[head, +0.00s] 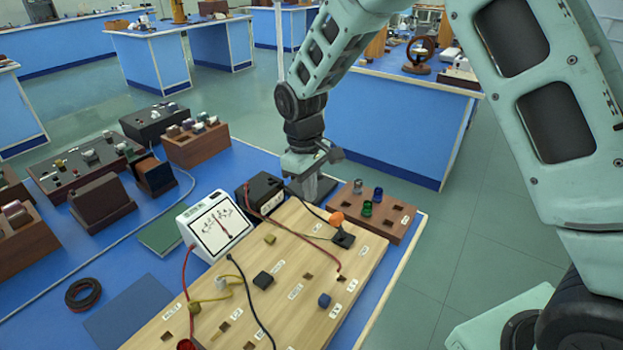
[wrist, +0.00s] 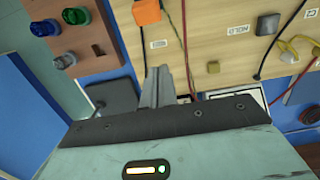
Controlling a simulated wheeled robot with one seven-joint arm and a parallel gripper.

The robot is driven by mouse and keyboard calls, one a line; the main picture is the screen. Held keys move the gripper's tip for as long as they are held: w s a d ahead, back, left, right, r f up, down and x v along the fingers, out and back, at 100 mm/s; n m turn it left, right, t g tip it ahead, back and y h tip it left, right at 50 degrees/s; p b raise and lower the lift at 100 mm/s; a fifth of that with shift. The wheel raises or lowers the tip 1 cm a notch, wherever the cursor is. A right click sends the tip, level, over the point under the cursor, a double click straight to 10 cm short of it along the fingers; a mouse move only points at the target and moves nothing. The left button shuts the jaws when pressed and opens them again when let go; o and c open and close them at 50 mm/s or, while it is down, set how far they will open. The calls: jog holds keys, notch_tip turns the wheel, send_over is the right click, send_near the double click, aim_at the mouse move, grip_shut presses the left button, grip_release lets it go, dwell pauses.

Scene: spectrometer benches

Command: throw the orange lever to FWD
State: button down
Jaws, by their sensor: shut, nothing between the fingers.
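The orange lever (head: 337,218) has a round orange knob on a black base and stands near the back right end of the wooden board (head: 285,240). Its orange knob (wrist: 147,11) also shows at the top of the wrist view, cut by the frame edge. My gripper (head: 312,190) is behind and left of the lever in the head view, apart from it. In the wrist view my shut, empty gripper fingers (wrist: 161,72) point toward the knob with a gap between. The small labels by the lever are too small to read.
A black box (head: 259,192) and a white dial meter (head: 214,226) stand left of my gripper. A brown block (head: 388,212) with green and blue caps lies to the right. Red and black cables cross the board. Floor is clear beyond the right table edge.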

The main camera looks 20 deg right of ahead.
aim_at(339, 227)
jog(key=f, duration=0.5)
jog(key=shift+s+d+f+p, duration=0.15)
jog(key=shift+s+f+p, duration=0.1)
jog(key=shift+s+p, duration=0.05)
jog(key=shift+s+d+r+p, duration=0.5)
jog(key=shift+s+d+r, duration=0.25)
jog(key=shift+s, duration=0.15)
jog(key=shift+s+d+r, duration=0.15)
jog(key=shift+s+d, duration=0.15)
jog(key=shift+s, duration=0.25)
